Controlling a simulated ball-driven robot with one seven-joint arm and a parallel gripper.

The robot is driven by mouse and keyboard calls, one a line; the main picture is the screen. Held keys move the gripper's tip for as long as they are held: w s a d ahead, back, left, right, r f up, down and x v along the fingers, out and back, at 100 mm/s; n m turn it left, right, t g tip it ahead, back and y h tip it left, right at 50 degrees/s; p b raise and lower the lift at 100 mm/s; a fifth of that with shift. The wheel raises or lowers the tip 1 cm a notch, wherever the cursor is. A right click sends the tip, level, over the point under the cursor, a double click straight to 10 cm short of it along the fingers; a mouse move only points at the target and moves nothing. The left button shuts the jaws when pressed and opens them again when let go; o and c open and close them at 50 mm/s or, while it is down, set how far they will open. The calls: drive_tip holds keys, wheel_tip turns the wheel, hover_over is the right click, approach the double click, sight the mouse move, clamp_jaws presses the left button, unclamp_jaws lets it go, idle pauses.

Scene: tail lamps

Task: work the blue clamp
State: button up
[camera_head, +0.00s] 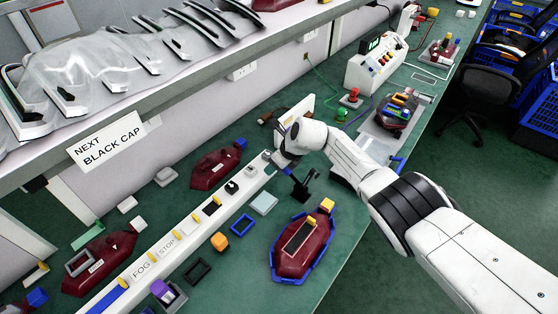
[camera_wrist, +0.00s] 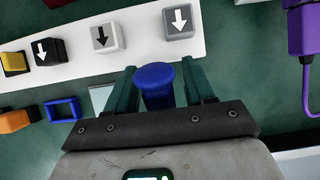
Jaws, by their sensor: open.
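A blue knob (camera_wrist: 154,84), which looks like the blue clamp's handle, stands between the two dark green fingers of my open gripper (camera_wrist: 163,72) in the wrist view. It looks close to the left finger, with a small gap on the right; I cannot tell whether they touch. The rest of the clamp is hidden behind the gripper body. In the head view my gripper (camera_head: 283,161) is low over the green bench beside the white strip. A small blue part (camera_head: 287,171) shows just under it, next to a dark bracket.
The white strip (camera_head: 167,243) carries several buttons, with arrow labels in the wrist view. A red lamp in a blue cradle (camera_head: 273,272) lies in front. A blue frame (camera_head: 242,224) and an orange block (camera_head: 219,241) are near. A purple cabled tool (camera_wrist: 302,30) is right. A shelf overhangs the back.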

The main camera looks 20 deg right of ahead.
sight(289, 170)
drive_tip(key=p+v, duration=0.5)
drive_tip(key=v, duration=0.4)
drive_tip(key=shift+v, duration=0.85)
idle(1.1)
